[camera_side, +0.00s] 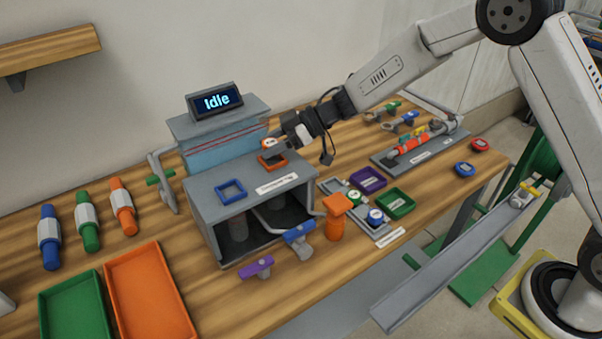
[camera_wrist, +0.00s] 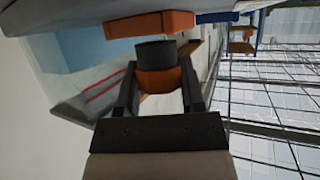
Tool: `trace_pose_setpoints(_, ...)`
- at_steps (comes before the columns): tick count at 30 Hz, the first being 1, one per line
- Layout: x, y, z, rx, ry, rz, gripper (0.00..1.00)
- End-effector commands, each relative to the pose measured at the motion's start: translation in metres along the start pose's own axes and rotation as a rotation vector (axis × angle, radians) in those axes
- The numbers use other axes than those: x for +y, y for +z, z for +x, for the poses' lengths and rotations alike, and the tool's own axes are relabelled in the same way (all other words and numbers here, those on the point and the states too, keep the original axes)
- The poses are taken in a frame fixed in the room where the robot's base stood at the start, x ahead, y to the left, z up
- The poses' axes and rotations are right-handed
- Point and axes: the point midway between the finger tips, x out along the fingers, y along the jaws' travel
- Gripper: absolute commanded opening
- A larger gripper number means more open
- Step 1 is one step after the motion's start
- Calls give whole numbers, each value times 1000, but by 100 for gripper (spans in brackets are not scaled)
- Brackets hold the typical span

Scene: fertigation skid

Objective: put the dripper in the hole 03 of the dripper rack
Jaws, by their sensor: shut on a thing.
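My gripper (camera_side: 275,147) is above the top of the grey box near the middle of the bench. In the wrist view my gripper (camera_wrist: 157,70) is shut on a small round orange piece with a dark grey end (camera_wrist: 157,82); I cannot tell for certain that it is the dripper. In the side view the held piece (camera_side: 268,142) appears small, just above an orange square frame (camera_side: 272,161) on the box; I cannot tell whether they touch. A grey tray (camera_side: 386,239) at the bench front holds round pieces, possibly the dripper rack. Hole number 03 is not readable.
A blue square frame (camera_side: 231,191) is on the grey box (camera_side: 205,205). Behind is a display reading "Idle" (camera_side: 216,101). Purple (camera_side: 368,179) and green (camera_side: 397,203) trays, an orange knobbed post (camera_side: 335,222) and red and blue discs stand right.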

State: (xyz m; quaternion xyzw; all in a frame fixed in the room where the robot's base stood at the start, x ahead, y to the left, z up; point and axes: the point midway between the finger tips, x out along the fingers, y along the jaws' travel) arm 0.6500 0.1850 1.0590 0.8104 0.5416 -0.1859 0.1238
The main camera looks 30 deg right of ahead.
Motion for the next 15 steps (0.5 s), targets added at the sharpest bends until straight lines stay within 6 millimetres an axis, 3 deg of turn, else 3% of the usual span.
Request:
trace_pose_setpoints(4,0,12,5,0,0,1,0)
trace_pose_setpoints(15,0,14,6,1,1,-1,0)
